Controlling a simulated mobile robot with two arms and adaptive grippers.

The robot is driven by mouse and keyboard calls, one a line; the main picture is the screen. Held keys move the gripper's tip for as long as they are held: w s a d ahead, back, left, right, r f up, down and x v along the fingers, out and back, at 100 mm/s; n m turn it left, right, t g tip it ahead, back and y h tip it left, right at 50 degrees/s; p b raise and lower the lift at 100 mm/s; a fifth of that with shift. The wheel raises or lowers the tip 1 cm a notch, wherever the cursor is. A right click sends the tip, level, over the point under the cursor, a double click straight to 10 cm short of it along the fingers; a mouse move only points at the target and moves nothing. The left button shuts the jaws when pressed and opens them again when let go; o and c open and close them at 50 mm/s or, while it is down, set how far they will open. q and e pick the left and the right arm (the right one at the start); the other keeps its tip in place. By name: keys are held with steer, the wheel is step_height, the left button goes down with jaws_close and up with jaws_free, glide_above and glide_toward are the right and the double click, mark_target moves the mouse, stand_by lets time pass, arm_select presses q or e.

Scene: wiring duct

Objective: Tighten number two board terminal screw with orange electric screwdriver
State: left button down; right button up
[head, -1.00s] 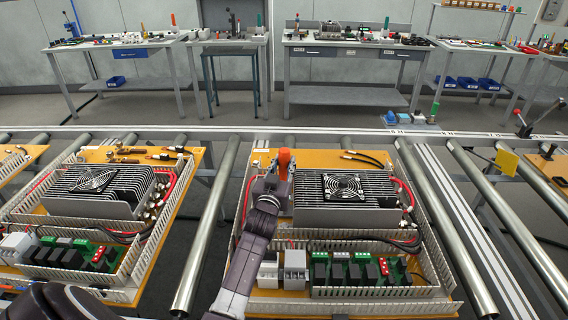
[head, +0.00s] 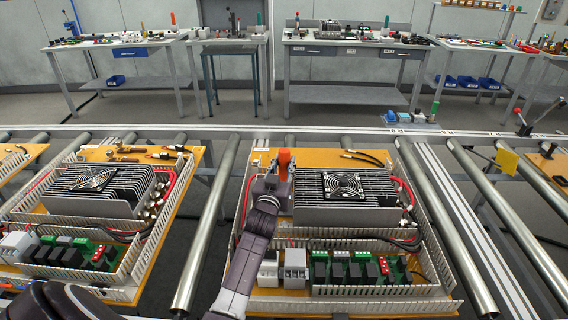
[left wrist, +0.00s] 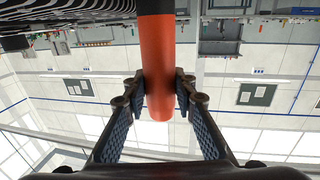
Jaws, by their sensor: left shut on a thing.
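My left gripper (head: 272,186) is shut on the orange electric screwdriver (head: 284,160), beside the left edge of the finned heat sink on the right-hand board (head: 330,156). In the left wrist view the orange barrel (left wrist: 157,60) stands between the two fingertips (left wrist: 158,92), with a dark section above it. The tip of the screwdriver and the screw under it are hidden. A second board (head: 100,155) lies to the left, with terminals (head: 156,200) showing at the right of its heat sink. My right gripper is not in view.
White slotted ducts (head: 420,215) wall in the boards' parts. Black and red cables run close to the heat sinks. The boards lie on a conveyor with bare metal rollers (head: 208,225) between them. Workbenches (head: 350,48) stand far behind.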

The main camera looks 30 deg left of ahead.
mark_target(284, 150)
arm_select(q)
steer(key=shift+f+b, duration=0.35)
steer(key=shift+f, duration=0.1)
steer(key=shift+r, duration=0.1)
step_height(284, 150, up, 6)
steer(key=p, duration=0.6)
stand_by(0.3)
stand_by(0.4)
